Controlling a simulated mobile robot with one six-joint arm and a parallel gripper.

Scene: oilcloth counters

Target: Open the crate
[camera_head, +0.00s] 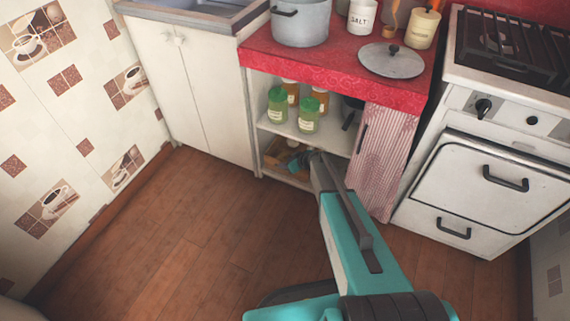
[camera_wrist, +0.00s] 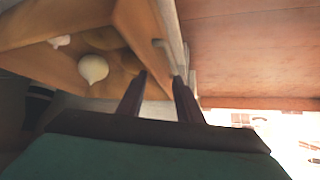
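The wooden crate (camera_head: 271,157) sits on the low shelf of the red-topped cabinet, partly hidden behind my gripper. In the wrist view the crate (camera_wrist: 140,25) fills the upper left, seen at a tilt, with its inside showing. A pale onion (camera_wrist: 93,68) and a small pinkish-white thing (camera_wrist: 60,41) lie in it. My gripper (camera_wrist: 160,80) has its two dark fingers apart with nothing clearly held. They point at the crate's near wall; I cannot tell whether they touch it. In the head view the gripper (camera_head: 303,160) is at the crate's right side, its fingertips hard to make out.
Green-lidded jars (camera_head: 309,115) stand on the shelf above. A striped curtain (camera_head: 382,155) hangs right of the opening, beside the white stove (camera_head: 480,180). A white cupboard (camera_head: 195,90) is to the left. The wooden floor (camera_head: 180,240) in front is clear.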

